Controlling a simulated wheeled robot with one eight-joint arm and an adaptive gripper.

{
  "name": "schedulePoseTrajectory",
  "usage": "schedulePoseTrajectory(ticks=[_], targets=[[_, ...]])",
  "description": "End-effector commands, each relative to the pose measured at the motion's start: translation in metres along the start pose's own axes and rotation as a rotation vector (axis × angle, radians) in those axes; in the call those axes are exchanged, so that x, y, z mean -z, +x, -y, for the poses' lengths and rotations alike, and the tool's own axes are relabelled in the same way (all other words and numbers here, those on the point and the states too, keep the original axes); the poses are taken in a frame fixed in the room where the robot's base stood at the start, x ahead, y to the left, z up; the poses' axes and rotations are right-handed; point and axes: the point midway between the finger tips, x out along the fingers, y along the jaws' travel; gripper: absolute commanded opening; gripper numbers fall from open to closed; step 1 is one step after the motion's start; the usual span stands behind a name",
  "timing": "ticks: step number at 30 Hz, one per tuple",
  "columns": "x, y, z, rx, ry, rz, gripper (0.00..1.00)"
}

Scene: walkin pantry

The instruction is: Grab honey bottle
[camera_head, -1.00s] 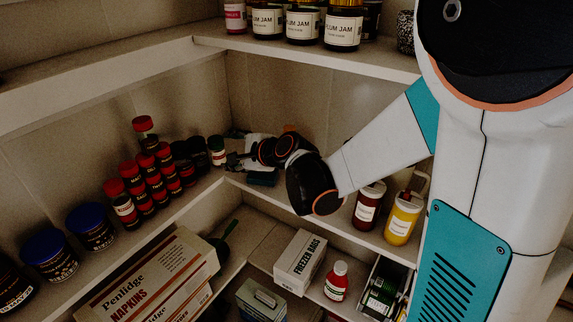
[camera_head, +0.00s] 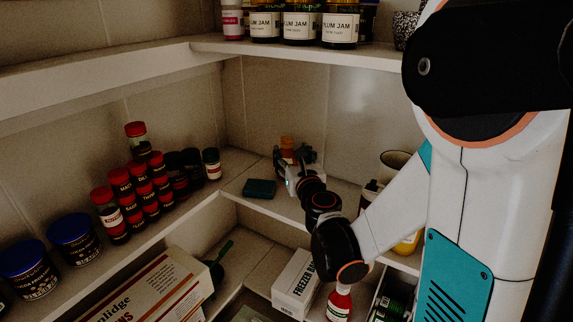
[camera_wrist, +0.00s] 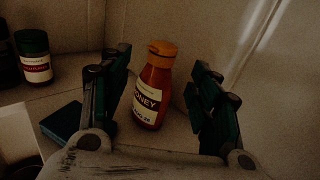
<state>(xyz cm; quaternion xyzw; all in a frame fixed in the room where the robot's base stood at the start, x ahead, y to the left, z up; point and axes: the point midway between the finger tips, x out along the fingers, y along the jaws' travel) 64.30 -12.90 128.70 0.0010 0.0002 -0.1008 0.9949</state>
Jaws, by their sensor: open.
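The honey bottle (camera_wrist: 152,88) stands upright on the shelf in the wrist view, amber with an orange cap and a label reading "HONEY". My gripper (camera_wrist: 163,98) is open, with one dark green finger on each side of the bottle in the picture. No contact shows between the fingers and the bottle. In the head view, the bottle's orange cap (camera_head: 287,142) shows just behind my gripper (camera_head: 292,162), which hides most of its body.
A dark green block (camera_head: 259,189) lies on the shelf left of my gripper. A green-capped jar (camera_head: 212,164) and several red-capped spice jars (camera_head: 139,190) stand farther left. Plum jam jars (camera_head: 301,27) stand on the upper shelf (camera_head: 330,55) above.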

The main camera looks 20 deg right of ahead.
Motion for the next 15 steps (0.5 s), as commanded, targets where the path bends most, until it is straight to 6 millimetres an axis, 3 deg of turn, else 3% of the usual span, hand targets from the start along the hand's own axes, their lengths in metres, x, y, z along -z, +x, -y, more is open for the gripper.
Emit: schedulePoseTrajectory(ticks=[3, 10, 15], targets=[[0.000, 0.015, 0.000, -0.001, -0.001, 0.000, 0.57], [0.000, 0.029, 0.000, -0.001, -0.001, 0.000, 0.57], [0.000, 0.056, 0.002, 0.000, -0.003, -0.001, 0.57]])
